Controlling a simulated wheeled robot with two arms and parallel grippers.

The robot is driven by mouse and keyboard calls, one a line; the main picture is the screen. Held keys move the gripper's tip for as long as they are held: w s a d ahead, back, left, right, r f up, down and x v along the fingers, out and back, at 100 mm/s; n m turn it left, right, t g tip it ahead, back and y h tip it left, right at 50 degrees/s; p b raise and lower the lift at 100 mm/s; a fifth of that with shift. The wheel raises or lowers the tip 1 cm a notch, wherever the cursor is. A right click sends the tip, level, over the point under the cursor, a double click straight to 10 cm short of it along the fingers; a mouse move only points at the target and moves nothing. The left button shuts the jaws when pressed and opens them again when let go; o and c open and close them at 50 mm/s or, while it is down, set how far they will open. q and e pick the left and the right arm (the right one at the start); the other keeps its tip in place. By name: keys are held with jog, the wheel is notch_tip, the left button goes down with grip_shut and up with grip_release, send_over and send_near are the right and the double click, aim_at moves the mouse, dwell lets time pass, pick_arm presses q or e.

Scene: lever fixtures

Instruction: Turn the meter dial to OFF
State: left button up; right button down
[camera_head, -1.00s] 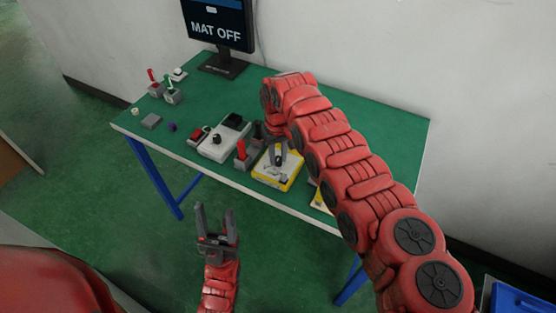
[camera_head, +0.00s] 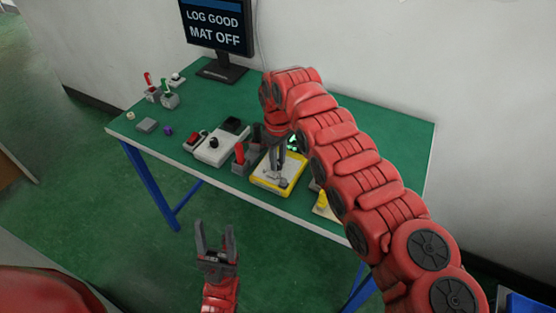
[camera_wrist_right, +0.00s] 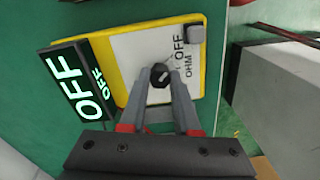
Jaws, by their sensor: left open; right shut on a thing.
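The yellow-edged meter (camera_head: 262,186) lies on the green table; its white face (camera_wrist_right: 130,55) fills the middle of the right wrist view. Its black display (camera_wrist_right: 88,82) shows OFF in large and small letters. The dark dial knob (camera_wrist_right: 160,72) is on the face, with printed OFF and OHM to its right. My right gripper (camera_head: 276,176) reaches down onto the meter; in the right wrist view its fingers (camera_wrist_right: 160,84) are shut on the dial, one on each side. My left gripper (camera_head: 214,240) is open and empty, in front of the table and apart from it.
A monitor (camera_head: 217,28) reads LOG GOOD and MAT OFF. Left of the meter stand a red lever fixture (camera_head: 240,157) and a white box with a black knob (camera_head: 214,143). A yellow-topped fixture (camera_head: 322,200) is close on the right. More small levers stand at the far left.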

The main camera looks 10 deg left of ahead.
jog(key=c, duration=0.6)
grip_release()
jog(key=shift+c, duration=0.2)
jog(key=shift+r, duration=0.55)
notch_tip(320, 180, up, 16)
jog(key=p, duration=0.4)
jog(key=shift+r, duration=0.15)
jog(key=shift+p, duration=0.3)
